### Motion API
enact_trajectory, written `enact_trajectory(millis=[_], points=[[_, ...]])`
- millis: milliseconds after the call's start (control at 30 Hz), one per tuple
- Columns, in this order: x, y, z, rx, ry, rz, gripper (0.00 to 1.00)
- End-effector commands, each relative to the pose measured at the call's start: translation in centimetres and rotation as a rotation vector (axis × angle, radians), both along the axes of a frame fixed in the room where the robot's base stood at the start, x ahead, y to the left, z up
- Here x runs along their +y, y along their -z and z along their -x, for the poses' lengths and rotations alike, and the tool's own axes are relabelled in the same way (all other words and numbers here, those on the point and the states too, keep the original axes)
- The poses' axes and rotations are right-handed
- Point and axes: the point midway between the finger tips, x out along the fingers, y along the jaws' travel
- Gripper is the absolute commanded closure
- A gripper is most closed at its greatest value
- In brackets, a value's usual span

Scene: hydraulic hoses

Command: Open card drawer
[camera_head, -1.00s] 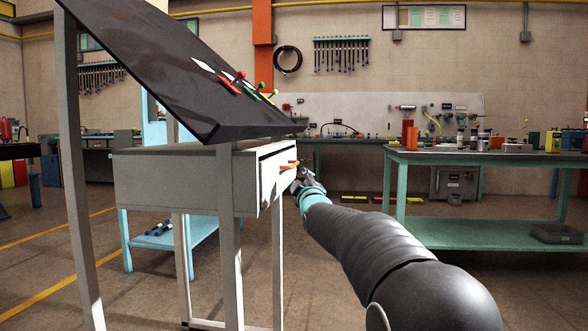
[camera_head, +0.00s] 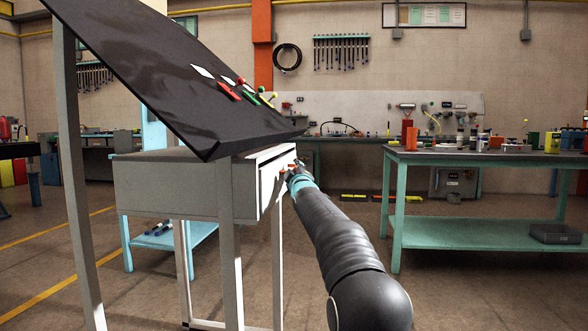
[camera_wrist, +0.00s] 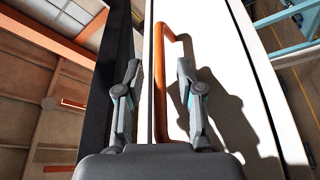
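The card drawer's white front (camera_head: 270,184) is on the side of the grey cabinet (camera_head: 170,187) under the tilted dark board. I cannot tell whether it stands out from the cabinet. Its orange handle (camera_head: 291,166) is mostly hidden by my gripper (camera_head: 295,173) in the head view. In the wrist view the handle (camera_wrist: 161,85) runs lengthwise between the two fingers of my gripper (camera_wrist: 157,75). The fingers are apart, with a gap to the handle on each side. The white drawer front (camera_wrist: 215,75) lies behind them.
The dark tilted board (camera_head: 160,75) with red and green pieces (camera_head: 247,93) overhangs the cabinet. A green workbench (camera_head: 470,160) with several items stands to the right. Open floor (camera_head: 450,290) lies in front of it.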

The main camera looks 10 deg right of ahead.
Motion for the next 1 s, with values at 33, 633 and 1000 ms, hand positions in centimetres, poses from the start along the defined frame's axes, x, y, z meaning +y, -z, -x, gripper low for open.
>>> enact_trajectory(millis=[33, 633, 1000], points=[[0.01, -0.06, -0.18, 0.000, 0.000, 0.000, 0.63], [0.01, -0.09, -0.33, -0.001, 0.001, 0.000, 1.00], [0.48, -0.05, -0.06, 0.000, -0.013, 0.002, 1.00]])
